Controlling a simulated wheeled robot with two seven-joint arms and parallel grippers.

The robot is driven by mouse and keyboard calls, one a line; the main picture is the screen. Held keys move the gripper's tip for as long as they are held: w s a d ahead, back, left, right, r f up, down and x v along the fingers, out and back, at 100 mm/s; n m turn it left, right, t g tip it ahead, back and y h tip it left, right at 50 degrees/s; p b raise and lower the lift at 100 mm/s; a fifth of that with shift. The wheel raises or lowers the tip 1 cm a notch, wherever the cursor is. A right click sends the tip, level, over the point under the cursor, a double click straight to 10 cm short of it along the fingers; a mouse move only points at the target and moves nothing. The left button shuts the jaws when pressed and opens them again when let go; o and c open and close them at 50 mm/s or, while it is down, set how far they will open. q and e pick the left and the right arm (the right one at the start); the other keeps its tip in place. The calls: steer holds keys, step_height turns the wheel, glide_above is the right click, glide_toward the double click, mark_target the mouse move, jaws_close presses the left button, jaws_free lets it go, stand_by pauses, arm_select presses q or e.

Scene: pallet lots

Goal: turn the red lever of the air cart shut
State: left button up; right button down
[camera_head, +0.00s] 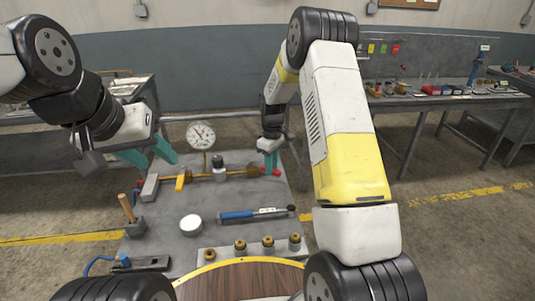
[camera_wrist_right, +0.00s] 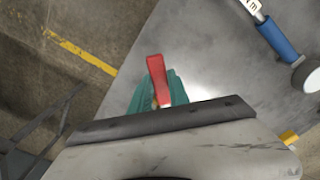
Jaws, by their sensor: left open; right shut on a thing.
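The red lever (camera_wrist_right: 155,68) shows in the right wrist view, sticking up from between the teal fingers of my right gripper (camera_wrist_right: 163,92). In the head view my right gripper (camera_head: 270,160) is at the right end of the brass pipe (camera_head: 236,172), and only a little red shows beside its fingertips. It is shut on the lever; the fingers hide the lever's base. My left gripper (camera_head: 149,155) is open and empty, above the left part of the grey cart top (camera_head: 170,255). A round pressure gauge (camera_head: 201,135) stands above the pipe.
A yellow handle (camera_head: 181,183) is at the pipe's left end. A blue-handled tool (camera_head: 240,214), a white round lid (camera_head: 191,224) and several brass fittings (camera_head: 268,241) are on the cart. A workbench (camera_head: 450,100) stands at the back right.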

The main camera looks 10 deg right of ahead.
steer(key=s+a+m, duration=0.1)
steer(key=m, duration=0.1)
steer(key=s+a+m, duration=0.1)
steer(key=a+m, duration=0.1)
steer(key=shift+m, duration=0.3)
steer(key=a+m, duration=0.2)
steer(key=m, duration=0.1)
steer(key=shift+s+a, duration=0.1)
steer(key=shift+s, duration=0.2)
steer(key=shift+a+m, duration=0.7)
steer(key=shift+m, duration=0.3)
steer(key=c, duration=1.2)
jaws_free()
steer(key=shift+s, duration=0.1)
steer(key=shift+c, duration=0.2)
step_height(320, 180, up, 8)
